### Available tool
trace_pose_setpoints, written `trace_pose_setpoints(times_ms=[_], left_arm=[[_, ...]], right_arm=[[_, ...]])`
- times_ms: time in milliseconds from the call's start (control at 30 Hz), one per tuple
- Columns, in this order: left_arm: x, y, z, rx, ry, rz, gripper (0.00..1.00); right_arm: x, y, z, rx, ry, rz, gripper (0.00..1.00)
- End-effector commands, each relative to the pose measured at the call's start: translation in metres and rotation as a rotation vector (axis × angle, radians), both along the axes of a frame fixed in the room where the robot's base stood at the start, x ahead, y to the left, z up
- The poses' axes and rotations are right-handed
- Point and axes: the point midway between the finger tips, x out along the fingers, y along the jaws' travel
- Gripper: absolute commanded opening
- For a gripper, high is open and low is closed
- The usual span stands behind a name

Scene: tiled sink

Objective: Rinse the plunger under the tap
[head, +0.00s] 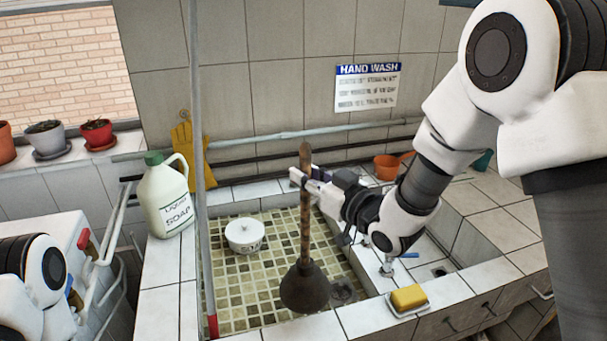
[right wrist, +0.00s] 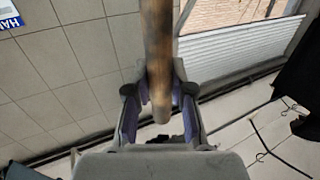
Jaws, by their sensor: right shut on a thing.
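The plunger, with a wooden handle (head: 306,225) and a dark rubber cup (head: 304,288), is upright over the tiled sink basin (head: 235,285). My right gripper (head: 305,181) is shut on the upper handle. The right wrist view shows the handle (right wrist: 158,50) between the two fingers (right wrist: 160,112). The cup is low in the basin near the front wall; I cannot tell whether it touches the floor. A small metal tap with a blue part (head: 388,266) shows right of the basin; my right arm hides part of that area. My left gripper is out of view.
A soap jug (head: 166,200) stands on the left edge, beside a tall grey pole (head: 201,160). A yellow sponge (head: 408,297) lies on the front ledge. An orange pot (head: 387,168) stands at the back.

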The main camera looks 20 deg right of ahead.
Motion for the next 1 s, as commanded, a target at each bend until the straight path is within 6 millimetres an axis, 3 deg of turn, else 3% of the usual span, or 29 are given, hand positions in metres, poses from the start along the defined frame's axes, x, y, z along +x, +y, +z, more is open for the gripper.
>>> trace_pose_setpoints(times_ms=[700, 1000], left_arm=[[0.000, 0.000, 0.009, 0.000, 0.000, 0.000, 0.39], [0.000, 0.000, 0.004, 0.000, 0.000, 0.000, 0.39]], right_arm=[[0.083, -0.011, -0.015, 0.000, -0.002, 0.000, 0.00], [0.115, -0.015, -0.023, 0.000, -0.002, 0.000, 0.00]])
